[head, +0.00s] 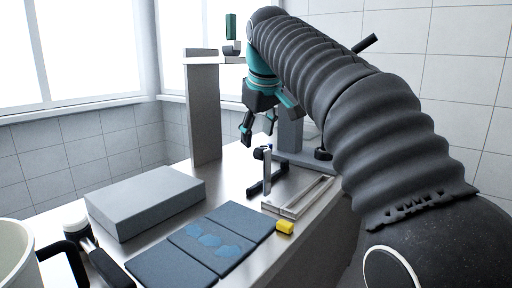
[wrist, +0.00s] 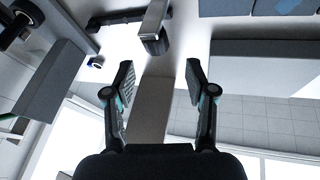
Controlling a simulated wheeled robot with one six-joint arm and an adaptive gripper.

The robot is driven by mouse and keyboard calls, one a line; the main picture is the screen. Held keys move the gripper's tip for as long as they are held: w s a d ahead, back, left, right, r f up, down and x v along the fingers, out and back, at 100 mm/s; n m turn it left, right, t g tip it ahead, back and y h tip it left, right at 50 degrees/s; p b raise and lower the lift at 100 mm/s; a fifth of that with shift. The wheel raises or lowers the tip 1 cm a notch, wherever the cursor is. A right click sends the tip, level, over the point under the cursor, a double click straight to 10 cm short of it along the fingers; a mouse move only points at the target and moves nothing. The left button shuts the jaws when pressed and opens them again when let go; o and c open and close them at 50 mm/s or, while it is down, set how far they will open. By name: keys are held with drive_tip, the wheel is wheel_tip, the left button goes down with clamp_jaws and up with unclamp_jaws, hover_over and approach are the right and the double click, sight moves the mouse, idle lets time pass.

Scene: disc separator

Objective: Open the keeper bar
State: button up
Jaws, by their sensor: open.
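My gripper (head: 258,127) hangs above the bench with its fingers spread and nothing between them. In the wrist view the two open fingers (wrist: 160,82) show with a gap between them. Just beyond and below it in the head view stands a slim upright metal bar (head: 267,172) with a dark top, on a black foot. A metal bar with a dark end (wrist: 155,28) also shows at the top of the wrist view, apart from the fingers. I cannot tell for certain which part is the keeper bar.
A tall grey column (head: 204,115) stands left of my gripper. A grey stand (head: 290,135) is behind it. A pale tray (head: 300,198), yellow block (head: 285,228), blue panels (head: 170,265), grey box (head: 146,203) and white mug (head: 18,262) occupy the front of the bench.

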drive_tip(key=v, duration=0.5)
drive_tip(key=s+d+f+m, duration=0.5)
drive_tip(key=s+d+f, duration=0.7)
drive_tip(key=d, duration=0.1)
drive_tip(key=s+d+f+m, duration=0.2)
drive_tip(key=s+f, duration=0.5)
drive_tip(key=f, duration=0.3)
drive_tip(key=s+d+f+m+h, duration=0.1)
drive_tip(key=s+d+f+m, duration=0.1)
drive_tip(key=s+f, duration=0.5)
wheel_tip(320, 180, down, 3)
drive_tip(key=shift+d+t, duration=0.3)
drive_tip(key=shift+d, duration=0.45)
